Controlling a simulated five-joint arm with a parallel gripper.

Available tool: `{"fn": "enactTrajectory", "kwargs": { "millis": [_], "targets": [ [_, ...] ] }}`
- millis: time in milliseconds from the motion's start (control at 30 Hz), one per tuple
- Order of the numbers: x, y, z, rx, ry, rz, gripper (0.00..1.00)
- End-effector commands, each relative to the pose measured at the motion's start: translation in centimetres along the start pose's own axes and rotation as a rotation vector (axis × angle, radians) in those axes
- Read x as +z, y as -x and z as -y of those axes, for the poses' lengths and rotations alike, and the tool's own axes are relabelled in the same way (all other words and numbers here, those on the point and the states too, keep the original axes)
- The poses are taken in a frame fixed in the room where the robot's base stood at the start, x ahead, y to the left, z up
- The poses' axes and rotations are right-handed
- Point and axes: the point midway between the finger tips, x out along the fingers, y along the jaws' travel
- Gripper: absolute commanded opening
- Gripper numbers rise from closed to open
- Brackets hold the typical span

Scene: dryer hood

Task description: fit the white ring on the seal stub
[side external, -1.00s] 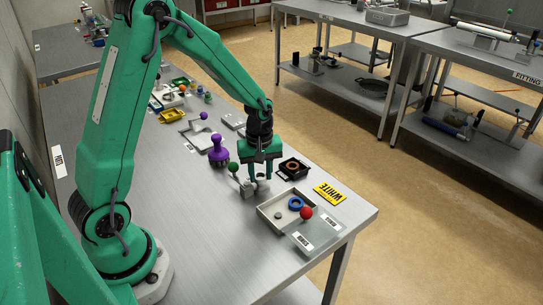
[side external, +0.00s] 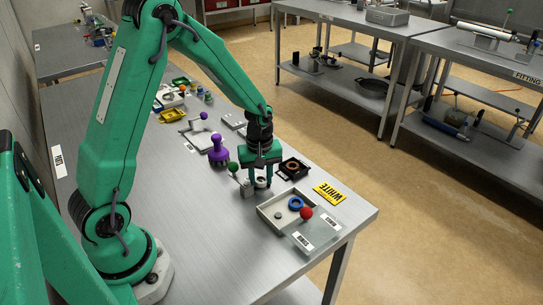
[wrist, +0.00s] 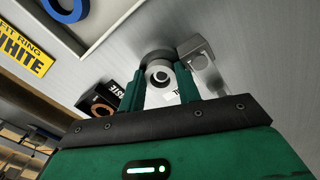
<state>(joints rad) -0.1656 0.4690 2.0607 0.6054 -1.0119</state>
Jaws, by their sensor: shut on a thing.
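My gripper (side external: 262,182) points down over the table, with its fingers closed around a white ring (wrist: 160,74). In the wrist view the ring sits between the two green fingertips (wrist: 160,88). A dark round part (wrist: 156,57), likely the seal stub, shows just beyond the ring and lines up closely with it. A grey block (wrist: 201,62) stands beside it. I cannot tell whether the ring is around the stub or just above it. In the side view the fingers partly hide the ring and stub.
A yellow WHITE sign (side external: 329,193) lies right of a black box (side external: 293,168) with an orange ring. A shallow tray (side external: 268,222) holds a blue ring (side external: 296,203). A green knob (side external: 233,167) and purple knobbed part (side external: 218,152) stand close left. The front-left table is clear.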

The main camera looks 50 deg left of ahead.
Motion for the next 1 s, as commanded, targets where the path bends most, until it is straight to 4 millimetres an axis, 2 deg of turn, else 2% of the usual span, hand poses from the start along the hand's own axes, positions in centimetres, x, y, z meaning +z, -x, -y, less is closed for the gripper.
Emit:
{"fn": "enactTrajectory", "kwargs": {
  "millis": [33,900,933,1000],
  "targets": [
    [0.32,-0.37,0.52,-0.016,0.001,0.01,0.09],
    [0.48,-0.31,0.58,-0.018,0.0,0.011,0.08],
    [0.48,-0.31,0.57,-0.018,0.0,0.011,0.39],
    [0.48,-0.3,0.56,-0.018,0.0,0.011,0.52]
  ]
}}
